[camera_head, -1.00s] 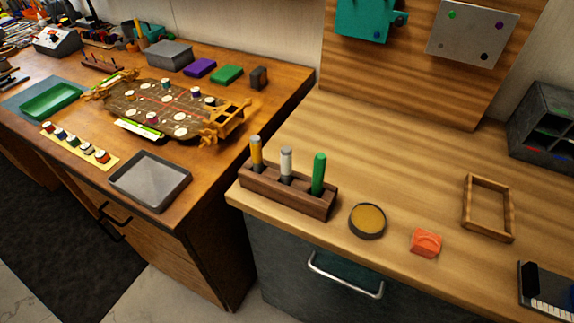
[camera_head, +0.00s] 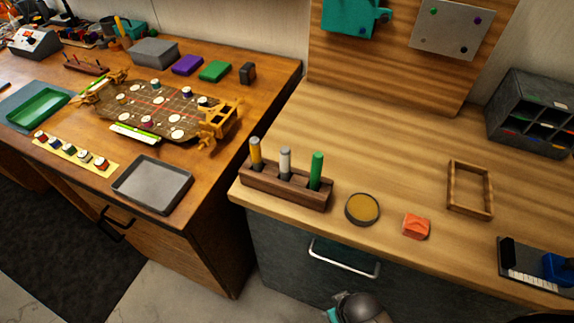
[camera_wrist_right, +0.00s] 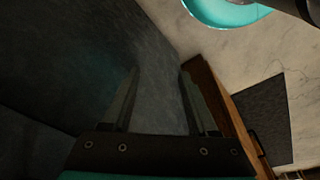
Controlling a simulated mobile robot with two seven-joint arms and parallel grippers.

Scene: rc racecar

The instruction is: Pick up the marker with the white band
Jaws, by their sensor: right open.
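Three markers stand upright in a dark wooden holder (camera_head: 285,188) at the left front of the light wooden counter. The left one is yellow-orange (camera_head: 255,154). The middle one is white or pale grey (camera_head: 285,163). The right one is green (camera_head: 317,171). At this size I cannot clearly make out a white band. In the right wrist view my right gripper (camera_wrist_right: 158,85) is open and empty, with dark cabinet front beyond its fingers. Part of my right arm (camera_head: 357,308) shows at the bottom of the head view, below the counter edge. My left gripper is not in view.
Right of the holder lie a round dish (camera_head: 362,209), an orange-red block (camera_head: 416,226) and a wooden frame (camera_head: 470,190). A drawer handle (camera_head: 343,258) sticks out below the counter edge. A grey tray (camera_head: 153,184) sits on the left workbench.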

